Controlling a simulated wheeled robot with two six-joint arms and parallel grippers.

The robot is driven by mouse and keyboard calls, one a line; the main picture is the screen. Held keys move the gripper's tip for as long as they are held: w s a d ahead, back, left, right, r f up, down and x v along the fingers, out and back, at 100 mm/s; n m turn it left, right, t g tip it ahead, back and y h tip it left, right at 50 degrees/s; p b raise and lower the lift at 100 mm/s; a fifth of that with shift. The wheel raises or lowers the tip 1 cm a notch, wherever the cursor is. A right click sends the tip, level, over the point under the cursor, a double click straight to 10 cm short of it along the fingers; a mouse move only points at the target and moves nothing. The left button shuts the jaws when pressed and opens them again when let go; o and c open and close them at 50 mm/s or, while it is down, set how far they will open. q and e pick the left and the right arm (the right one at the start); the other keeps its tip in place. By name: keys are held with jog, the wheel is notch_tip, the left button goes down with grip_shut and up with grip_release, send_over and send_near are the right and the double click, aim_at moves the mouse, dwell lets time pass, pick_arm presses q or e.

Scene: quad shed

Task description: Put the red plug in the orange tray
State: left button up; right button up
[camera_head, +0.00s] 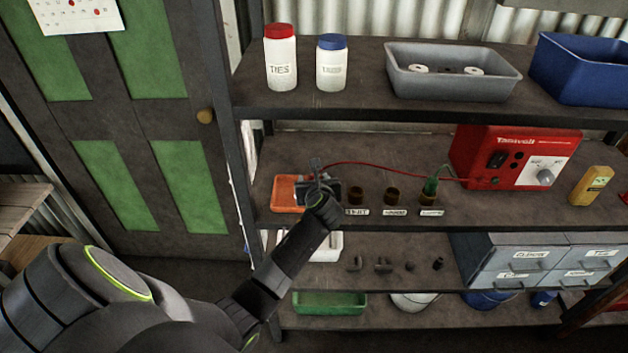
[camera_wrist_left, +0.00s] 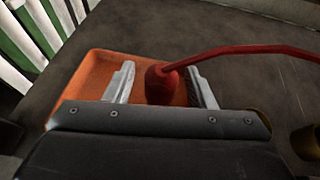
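The orange tray (camera_head: 283,194) lies at the left end of the middle shelf, partly hidden by my left gripper (camera_head: 317,178). It also shows in the left wrist view (camera_wrist_left: 88,74). The red plug (camera_wrist_left: 162,86), with its red cable rising to the right, is between the fingers of my left gripper (camera_wrist_left: 163,86) in that view. The fingers are apart, with a visible gap on the plug's left side. The plug appears over or in the tray; its lower part is hidden by the gripper body, so contact is unclear. My right gripper is not in view.
The red cable (camera_head: 400,168) leads to a red charger box (camera_head: 478,160). Several brown holders (camera_head: 392,196) with labels stand right of the tray, the rightmost holding a green plug (camera_head: 430,187). A yellow bottle (camera_head: 592,185) stands far right. The upper shelf overhangs.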

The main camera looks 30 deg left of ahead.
pick_arm(q)
jog(key=shift+r, duration=0.15)
jog(key=shift+s+d+r, duration=0.1)
jog(key=v, duration=1.1)
jog(key=shift+s+d+b, duration=0.25)
jog(key=shift+s+b, duration=0.05)
jog(key=shift+r, duration=0.1)
